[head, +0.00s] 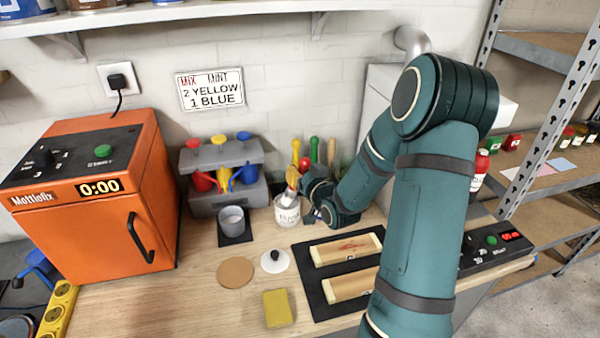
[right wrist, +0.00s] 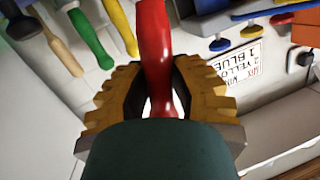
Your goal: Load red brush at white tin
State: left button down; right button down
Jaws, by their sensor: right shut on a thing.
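The red brush shows its red handle (right wrist: 155,45) between my right gripper's toothed tan fingers in the right wrist view. My right gripper (head: 292,180) is shut on that handle, close above the white tin (head: 287,212). The tin stands on the bench below the fingers. A red handle end shows just behind the gripper in the head view. The brush's bristles are hidden or too small to make out, so I cannot tell whether they are inside the tin. My left gripper is not in view.
Yellow, green and wooden handles (head: 331,152) stand by the wall behind. A grey cup (head: 232,220), white lid (head: 275,261), yellow sponge (head: 277,308) and dark mat (head: 312,290) with wooden pieces lie around the tin. An orange oven (head: 100,200) stands left.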

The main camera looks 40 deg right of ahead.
jog(key=shift+f, duration=0.1)
jog(key=shift+r+p, duration=1.65)
jog(key=shift+r, duration=1.9)
